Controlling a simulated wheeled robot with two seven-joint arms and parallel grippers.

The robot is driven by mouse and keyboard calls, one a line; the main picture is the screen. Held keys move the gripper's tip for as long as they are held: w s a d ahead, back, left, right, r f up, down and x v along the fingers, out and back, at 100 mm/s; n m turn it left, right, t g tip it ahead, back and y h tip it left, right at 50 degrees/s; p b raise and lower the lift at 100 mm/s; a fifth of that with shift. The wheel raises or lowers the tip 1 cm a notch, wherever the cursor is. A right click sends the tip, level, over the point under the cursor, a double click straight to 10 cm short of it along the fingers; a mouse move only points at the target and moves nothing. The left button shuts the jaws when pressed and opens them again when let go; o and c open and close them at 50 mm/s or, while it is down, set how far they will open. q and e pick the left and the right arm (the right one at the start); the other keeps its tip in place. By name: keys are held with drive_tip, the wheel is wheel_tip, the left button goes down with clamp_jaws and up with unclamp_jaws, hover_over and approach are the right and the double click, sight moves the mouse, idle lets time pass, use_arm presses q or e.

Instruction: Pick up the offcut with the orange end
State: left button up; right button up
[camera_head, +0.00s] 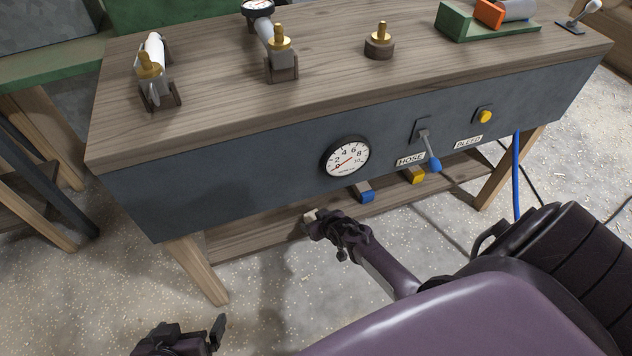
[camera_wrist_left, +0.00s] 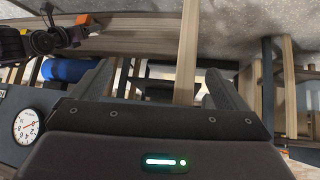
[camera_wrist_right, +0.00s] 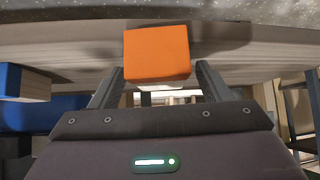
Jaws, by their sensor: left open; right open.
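The offcut's orange end (camera_wrist_right: 157,54) faces my right wrist camera, lined up between the two open fingers of my right gripper (camera_wrist_right: 161,78). A gap shows on each side; I cannot tell how deep it sits between the fingertips. In the left wrist view a bit of orange (camera_wrist_left: 83,19) shows beside my right gripper (camera_wrist_left: 62,36). In the head view my right gripper (camera_head: 324,222) is at the lower shelf and hides the orange end; a pale bit of wood shows beyond it. My left gripper (camera_head: 192,338) is open and empty, low at the bottom left.
An offcut with a blue end (camera_head: 367,196) and one with a yellow end (camera_head: 414,176) lie on the lower shelf (camera_head: 235,242), right of my right gripper. The bench's front panel (camera_head: 230,180), with gauge (camera_head: 346,157) and blue-knobbed lever (camera_head: 432,163), overhangs the shelf.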

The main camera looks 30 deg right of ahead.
drive_tip(key=shift+w+f, duration=0.25)
drive_tip(key=c, duration=1.1)
use_arm(q)
drive_tip(key=shift+w+d+r+t+h, duration=0.15)
drive_tip(key=shift+w+r+t, duration=0.2)
drive_tip(key=shift+w+r, duration=0.1)
drive_tip(key=shift+w+d+r+t+h, duration=0.15)
drive_tip(key=shift+w+r+t, duration=0.2)
drive_tip(key=shift+w+r, duration=0.1)
